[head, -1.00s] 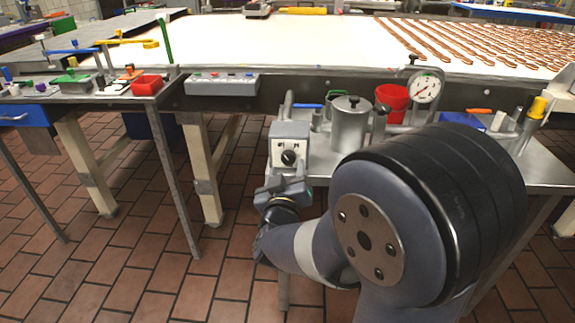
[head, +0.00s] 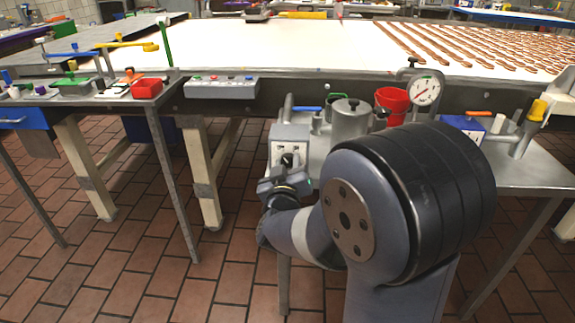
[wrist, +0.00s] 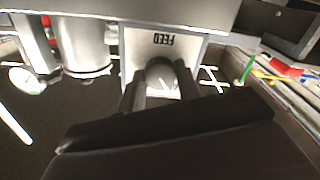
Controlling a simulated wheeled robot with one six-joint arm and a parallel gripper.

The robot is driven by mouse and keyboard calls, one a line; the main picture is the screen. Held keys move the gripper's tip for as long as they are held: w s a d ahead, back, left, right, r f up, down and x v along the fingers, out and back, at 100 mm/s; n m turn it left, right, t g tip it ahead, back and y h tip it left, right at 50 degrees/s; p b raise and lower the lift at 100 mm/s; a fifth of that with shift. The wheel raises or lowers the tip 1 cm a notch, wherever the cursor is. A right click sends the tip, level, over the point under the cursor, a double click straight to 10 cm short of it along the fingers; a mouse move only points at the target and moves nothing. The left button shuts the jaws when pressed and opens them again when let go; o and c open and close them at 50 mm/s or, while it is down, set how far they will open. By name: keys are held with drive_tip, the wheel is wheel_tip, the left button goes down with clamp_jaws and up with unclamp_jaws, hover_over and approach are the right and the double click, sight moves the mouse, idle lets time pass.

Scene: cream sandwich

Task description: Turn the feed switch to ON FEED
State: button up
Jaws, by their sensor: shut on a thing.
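The feed switch is a grey box with a pale front plate (head: 289,140) and a dark round knob, at the left end of the steel side table in the head view. In the wrist view its plate (wrist: 133,60) reads FEED upside down, and the knob (wrist: 161,74) shows a white pointer line. My gripper (wrist: 160,95) is shut on the knob, with one dark finger on each side of it. In the head view my gripper (head: 287,172) is in front of the box and hides part of the knob. The position marks cannot be read.
On the steel side table (head: 520,175) stand a metal pot (head: 350,118), a red bucket (head: 391,102) and a pressure gauge (head: 425,90). A grey button box (head: 221,88) is on the conveyor's edge at the left. Tiled floor (head: 150,260) lies open below.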

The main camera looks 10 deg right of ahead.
drive_tip(key=c, duration=0.3)
drive_tip(key=shift+m+b, duration=0.3)
drive_tip(key=m+b, duration=0.2)
drive_tip(key=shift+f+m, duration=0.15)
drive_tip(key=shift+m, duration=0.15)
drive_tip(key=m+b, duration=0.2)
drive_tip(key=m, duration=0.1)
drive_tip(key=shift+m, duration=0.3)
drive_tip(key=m+b, duration=0.2)
drive_tip(key=m, duration=0.1)
drive_tip(key=shift+m, duration=0.3)
drive_tip(key=shift+m+b, duration=1.2)
drive_tip(key=shift+m, duration=0.6)
